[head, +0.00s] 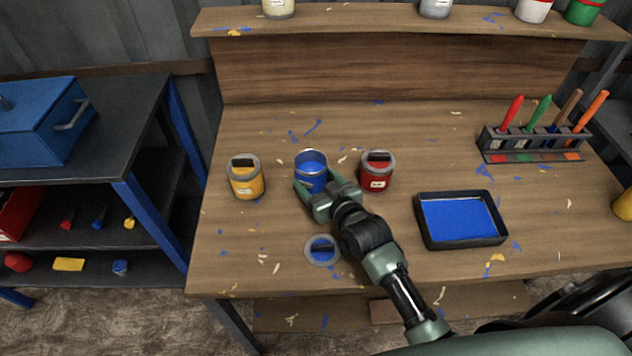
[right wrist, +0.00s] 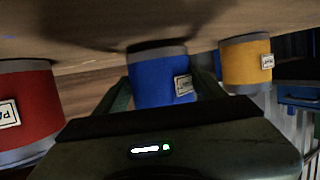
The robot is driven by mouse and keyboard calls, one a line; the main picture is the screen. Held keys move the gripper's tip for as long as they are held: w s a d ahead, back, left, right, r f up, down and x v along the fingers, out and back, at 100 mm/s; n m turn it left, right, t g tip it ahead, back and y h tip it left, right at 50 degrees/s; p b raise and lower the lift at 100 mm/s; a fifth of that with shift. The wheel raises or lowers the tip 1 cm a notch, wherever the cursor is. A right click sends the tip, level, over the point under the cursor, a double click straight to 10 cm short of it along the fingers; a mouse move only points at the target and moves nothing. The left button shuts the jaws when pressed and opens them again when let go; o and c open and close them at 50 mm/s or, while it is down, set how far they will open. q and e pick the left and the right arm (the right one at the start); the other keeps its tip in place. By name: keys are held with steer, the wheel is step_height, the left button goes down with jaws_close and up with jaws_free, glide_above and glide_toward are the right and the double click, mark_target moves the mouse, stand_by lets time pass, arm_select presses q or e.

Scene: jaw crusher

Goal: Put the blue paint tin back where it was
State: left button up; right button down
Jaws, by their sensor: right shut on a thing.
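The blue paint tin (head: 311,164) stands open on the workbench between the yellow and red tins, with blue paint showing inside. My right gripper (head: 316,186) is shut around it from the front. In the right wrist view the blue tin (right wrist: 162,78) sits between the fingers of my gripper (right wrist: 165,92), with its label toward the right. The tin's lid (head: 322,250), grey-rimmed with a blue centre and a dark bar, lies apart on the bench in front. A black tray of blue paint (head: 421,230) is at the right. My left gripper is not in view.
A lidded yellow tin (head: 246,181) is at the left and a lidded red tin (head: 376,178) close at the right. A brush rack (head: 540,157) stands at the back right. Several tins stand on the upper shelf (head: 350,22). The bench behind the tins is clear.

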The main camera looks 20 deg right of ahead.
steer(key=shift+f, duration=0.2)
steer(key=shift+f, duration=0.15)
steer(key=shift+c, duration=0.9)
jaws_free()
steer(key=shift+s, duration=0.1)
steer(key=v, duration=1.2)
